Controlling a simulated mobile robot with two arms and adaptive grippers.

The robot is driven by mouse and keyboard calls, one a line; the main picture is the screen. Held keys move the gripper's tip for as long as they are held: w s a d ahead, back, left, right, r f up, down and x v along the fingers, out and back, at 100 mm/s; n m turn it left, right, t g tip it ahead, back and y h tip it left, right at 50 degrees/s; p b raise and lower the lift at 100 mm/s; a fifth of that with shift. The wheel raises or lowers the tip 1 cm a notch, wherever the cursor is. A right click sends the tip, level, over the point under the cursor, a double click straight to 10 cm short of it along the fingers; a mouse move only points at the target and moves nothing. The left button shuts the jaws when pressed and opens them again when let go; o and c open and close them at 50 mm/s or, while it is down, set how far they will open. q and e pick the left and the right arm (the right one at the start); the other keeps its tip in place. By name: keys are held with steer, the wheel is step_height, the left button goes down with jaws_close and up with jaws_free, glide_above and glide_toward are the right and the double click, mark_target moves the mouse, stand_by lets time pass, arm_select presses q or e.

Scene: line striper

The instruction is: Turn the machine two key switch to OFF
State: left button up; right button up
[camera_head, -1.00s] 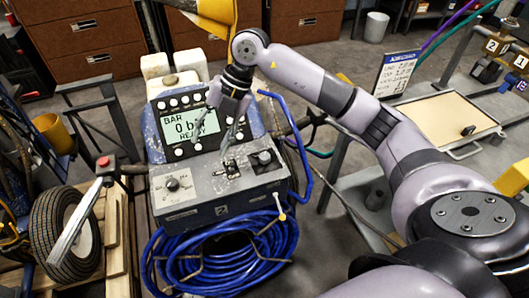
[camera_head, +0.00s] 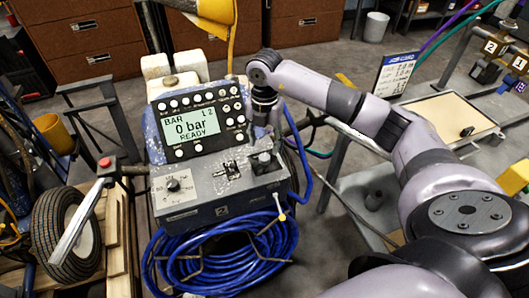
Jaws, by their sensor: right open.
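Machine two is a grey and blue unit with a "2" on the front of its control box (camera_head: 215,208). On the box top are a round dial (camera_head: 173,184) at the left, a small black toggle-like control (camera_head: 230,169) in the middle and a black switch (camera_head: 263,161) at the right. I cannot tell for sure which is the key switch, and the labels are too small to read. My right gripper (camera_head: 265,143) is open, pointing down just above the right-hand black switch; contact is unclear. My left gripper is out of view.
A coiled blue hose (camera_head: 220,255) hangs at the front of the box, and a blue tube (camera_head: 304,165) rises along its right side. A lever with a red knob (camera_head: 104,162) and a wheel (camera_head: 65,233) stand at the left. A workbench (camera_head: 445,118) is at the right.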

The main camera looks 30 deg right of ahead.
mark_target(264, 156)
step_height(264, 156, down, 6)
steer(key=shift+r, duration=0.1)
steer(key=shift+c, duration=0.4)
jaws_close()
stand_by(0.4)
